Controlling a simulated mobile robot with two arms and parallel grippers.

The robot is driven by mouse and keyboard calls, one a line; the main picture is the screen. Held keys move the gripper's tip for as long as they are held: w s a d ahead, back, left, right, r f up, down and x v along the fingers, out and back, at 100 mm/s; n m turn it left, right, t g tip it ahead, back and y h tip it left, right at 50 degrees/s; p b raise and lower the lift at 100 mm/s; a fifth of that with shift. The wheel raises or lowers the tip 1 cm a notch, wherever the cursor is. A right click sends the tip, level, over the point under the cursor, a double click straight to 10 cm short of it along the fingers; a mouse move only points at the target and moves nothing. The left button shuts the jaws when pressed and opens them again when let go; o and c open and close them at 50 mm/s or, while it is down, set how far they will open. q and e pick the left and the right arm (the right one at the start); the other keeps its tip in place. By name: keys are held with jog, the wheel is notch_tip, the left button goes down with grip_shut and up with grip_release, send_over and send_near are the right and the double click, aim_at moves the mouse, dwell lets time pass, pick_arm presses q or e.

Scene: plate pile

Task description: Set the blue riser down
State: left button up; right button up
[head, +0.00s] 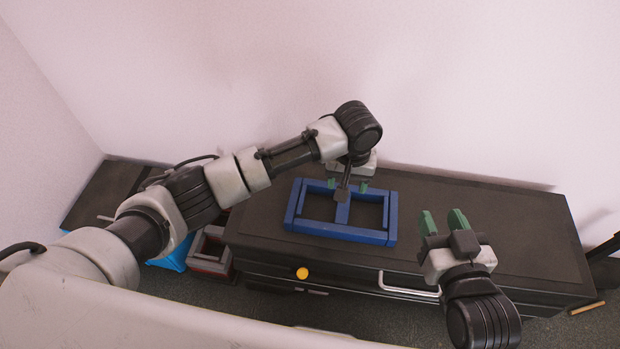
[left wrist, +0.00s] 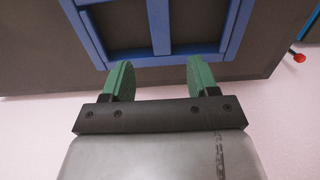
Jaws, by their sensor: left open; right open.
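The blue riser (head: 338,231) is a rectangular blue frame with a middle bar. It lies flat on the dark top of the cabinet (head: 480,203). In the left wrist view its bars (left wrist: 160,30) show just beyond my fingertips. My left gripper (head: 348,184) is over the back edge of the riser, with its green fingers apart. In the left wrist view the fingers (left wrist: 158,76) are spread with nothing between them; I cannot tell whether they touch the riser. My right gripper (head: 443,222) is open and empty, to the right of the riser.
Red and grey frames (head: 210,252) and a blue item (head: 172,259) stand left of the cabinet. A wall is close behind.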

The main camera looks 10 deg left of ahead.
pick_arm(q)
jog(key=s+d+m+t+h, duration=0.2)
jog(key=s+d+t+h, duration=0.25)
jog(key=s+h, duration=0.2)
jog(key=s+a+r+t+y, duration=0.1)
jog(key=s+a+r+t, duration=0.1)
jog(key=a, duration=0.4)
jog(key=s+a+r+t+y, duration=0.1)
jog(key=s+a+r+t, duration=0.1)
jog(key=a+r+t, duration=0.3)
jog(key=s+a+r+t+y, duration=0.1)
jog(key=s+a+r+t, duration=0.1)
jog(key=a, duration=0.7)
jog(key=shift+s+a+r+m+t, duration=0.15)
jog(key=shift+s+r+m+t, duration=0.2)
jog(key=shift+r+t, duration=0.55)
jog(key=shift+f, duration=0.2)
